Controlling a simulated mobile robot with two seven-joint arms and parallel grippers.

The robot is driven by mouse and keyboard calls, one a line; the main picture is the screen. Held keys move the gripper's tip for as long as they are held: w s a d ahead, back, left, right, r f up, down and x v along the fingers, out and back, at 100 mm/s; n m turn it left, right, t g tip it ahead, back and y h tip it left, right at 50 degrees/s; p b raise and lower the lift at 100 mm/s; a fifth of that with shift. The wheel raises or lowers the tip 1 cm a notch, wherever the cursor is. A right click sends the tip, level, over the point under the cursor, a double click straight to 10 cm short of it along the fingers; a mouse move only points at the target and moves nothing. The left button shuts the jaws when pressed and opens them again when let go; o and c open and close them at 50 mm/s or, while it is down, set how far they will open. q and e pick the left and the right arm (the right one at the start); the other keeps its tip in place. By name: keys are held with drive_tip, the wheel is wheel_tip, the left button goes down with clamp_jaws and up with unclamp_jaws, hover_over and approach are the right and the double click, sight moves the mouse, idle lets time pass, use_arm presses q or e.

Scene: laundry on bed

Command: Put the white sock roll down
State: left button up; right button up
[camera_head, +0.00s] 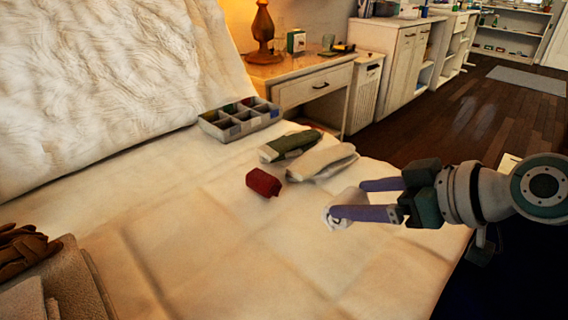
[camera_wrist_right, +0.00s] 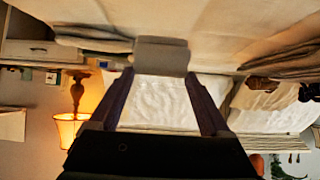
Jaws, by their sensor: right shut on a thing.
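The white sock roll (camera_head: 337,219) is between the fingertips of my right gripper (camera_head: 352,200), at the right part of the bed. The gripper is shut on it, and the fingers hide part of the roll. In the right wrist view the roll (camera_wrist_right: 162,56) shows pale grey between the two fingertips. It is low over the cream bedspread; I cannot tell whether it touches the cloth. A dark red sock roll (camera_head: 262,183) lies on the bed to its left. My left gripper is not in view.
A grey divided box (camera_head: 240,121) holding some rolls stands farther back on the bed. Flat green socks (camera_head: 289,146) and cream socks (camera_head: 321,161) lie before it. Brown gloves (camera_head: 24,252) and folded towels (camera_head: 68,283) are at left. The bed's front middle is clear.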

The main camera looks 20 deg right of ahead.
use_arm(q)
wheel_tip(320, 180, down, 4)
drive_tip(key=b, duration=0.3)
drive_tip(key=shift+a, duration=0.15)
use_arm(e)
wheel_tip(320, 180, down, 7)
drive_tip(key=shift+f, duration=0.1)
use_arm(q)
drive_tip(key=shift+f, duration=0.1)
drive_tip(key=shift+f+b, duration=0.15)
drive_tip(key=shift+b, duration=0.2)
use_arm(e)
drive_tip(key=shift+f, duration=0.2)
drive_tip(key=o, duration=1.3)
drive_tip(key=shift+r, duration=0.15)
